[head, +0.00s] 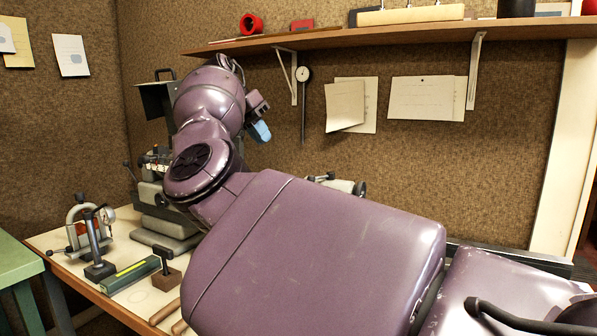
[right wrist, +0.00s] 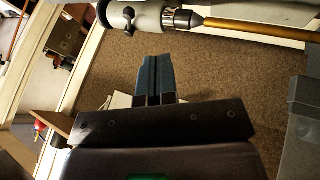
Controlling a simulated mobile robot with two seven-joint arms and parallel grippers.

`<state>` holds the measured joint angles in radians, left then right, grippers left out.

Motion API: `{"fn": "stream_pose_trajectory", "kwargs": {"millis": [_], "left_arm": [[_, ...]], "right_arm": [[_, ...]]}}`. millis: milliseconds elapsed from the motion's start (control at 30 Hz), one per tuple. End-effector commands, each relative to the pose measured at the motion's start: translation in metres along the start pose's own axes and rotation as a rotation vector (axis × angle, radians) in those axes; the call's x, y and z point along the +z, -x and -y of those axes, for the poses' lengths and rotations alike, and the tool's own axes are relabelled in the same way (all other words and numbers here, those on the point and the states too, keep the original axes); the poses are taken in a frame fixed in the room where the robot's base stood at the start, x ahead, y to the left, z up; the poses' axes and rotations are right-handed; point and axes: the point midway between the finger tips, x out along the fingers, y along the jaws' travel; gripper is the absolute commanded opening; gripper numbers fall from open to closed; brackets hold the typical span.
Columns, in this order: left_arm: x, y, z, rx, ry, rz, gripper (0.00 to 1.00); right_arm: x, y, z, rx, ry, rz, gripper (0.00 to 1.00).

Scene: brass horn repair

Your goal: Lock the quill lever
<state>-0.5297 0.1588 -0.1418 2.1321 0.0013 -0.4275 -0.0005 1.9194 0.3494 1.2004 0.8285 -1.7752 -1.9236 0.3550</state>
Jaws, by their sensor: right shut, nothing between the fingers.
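My right gripper (head: 259,131) is at the upper middle of the head view, in front of the wall. Its blue-grey fingers are together with nothing between them, and they show in the right wrist view (right wrist: 160,78). In that view a grey tailstock (right wrist: 152,17) with a pointed centre meets a brass rod (right wrist: 262,29) along the top edge. A small dark knob (right wrist: 128,13) sits on the tailstock; I cannot tell whether it is the quill lever. The fingers are apart from the tailstock. In the head view my right arm hides most of the lathe (head: 165,215).
A wooden shelf (head: 390,38) runs along the wall above my arm. A dial gauge (head: 303,75) hangs under it. On the bench at lower left are a clamp-like fixture (head: 80,220), a green level (head: 130,274) and a dark T-shaped tool (head: 166,270).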

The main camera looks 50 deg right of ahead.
Motion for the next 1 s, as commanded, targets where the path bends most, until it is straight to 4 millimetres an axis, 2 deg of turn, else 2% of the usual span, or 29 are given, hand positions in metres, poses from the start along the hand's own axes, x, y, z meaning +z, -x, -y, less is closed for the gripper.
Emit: {"fn": "stream_pose_trajectory", "kwargs": {"millis": [167, 600, 800, 1000], "left_arm": [[0.000, 0.000, -0.001, -0.001, 0.005, 0.001, 0.43], [0.005, -0.001, -0.003, 0.000, 0.010, 0.008, 0.43], [-0.003, -0.001, -0.002, 0.000, 0.007, -0.006, 0.43], [-0.004, 0.000, 0.000, 0.002, -0.002, -0.008, 0.43]], "right_arm": [[0.001, -0.023, 0.001, 0.003, 0.000, 0.002, 0.00], [0.002, -0.101, 0.001, 0.002, 0.000, 0.002, 0.00], [0.002, -0.109, -0.020, -0.002, -0.001, 0.001, 0.00], [0.003, -0.117, -0.030, -0.001, 0.000, 0.001, 0.00]]}}
